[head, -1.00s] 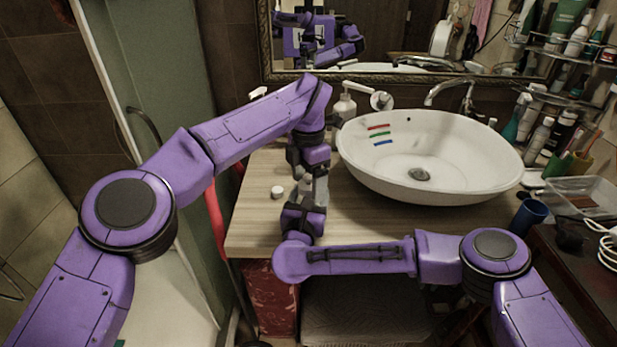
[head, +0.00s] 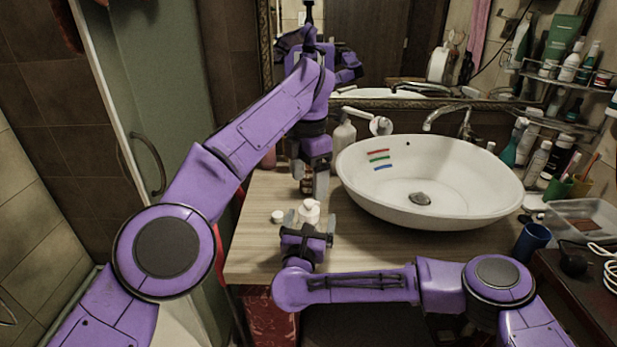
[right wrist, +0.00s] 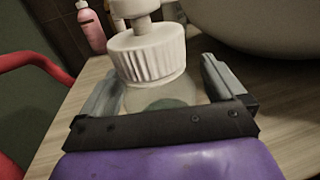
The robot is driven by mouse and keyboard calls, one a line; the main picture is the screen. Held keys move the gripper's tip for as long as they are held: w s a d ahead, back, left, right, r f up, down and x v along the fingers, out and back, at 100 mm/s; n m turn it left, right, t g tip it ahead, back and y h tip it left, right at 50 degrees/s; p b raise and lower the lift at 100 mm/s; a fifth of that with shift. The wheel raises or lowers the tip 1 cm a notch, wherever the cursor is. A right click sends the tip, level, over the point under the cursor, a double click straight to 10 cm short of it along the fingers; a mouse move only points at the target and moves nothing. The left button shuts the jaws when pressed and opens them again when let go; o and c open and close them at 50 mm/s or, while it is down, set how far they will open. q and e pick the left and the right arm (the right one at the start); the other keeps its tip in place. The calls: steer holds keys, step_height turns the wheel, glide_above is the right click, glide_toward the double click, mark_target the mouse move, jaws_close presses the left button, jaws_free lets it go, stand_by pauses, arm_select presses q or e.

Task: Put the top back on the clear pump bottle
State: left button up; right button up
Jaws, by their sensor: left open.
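In the head view the white top (head: 309,211) shows above my right gripper (head: 310,222), with the bottle's body mostly hidden. My left gripper (head: 310,180) is open and empty, pointing down behind and above the bottle.
A small white cap (head: 277,216) lies on the wooden counter (head: 262,255) left of the bottle. A white basin (head: 465,185) stands to the right. A white dispenser (head: 344,135) and a pink bottle (right wrist: 91,27) stand farther back. A blue cup (head: 530,241) is at the right.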

arm_select(q)
step_height(320, 180, down, 2)
steer(key=shift+f+b, duration=0.25)
steer(key=shift+b, duration=1)
arm_select(e)
steer(key=s+a, duration=0.2)
steer(key=s, duration=0.8)
steer(key=shift+s, duration=0.2)
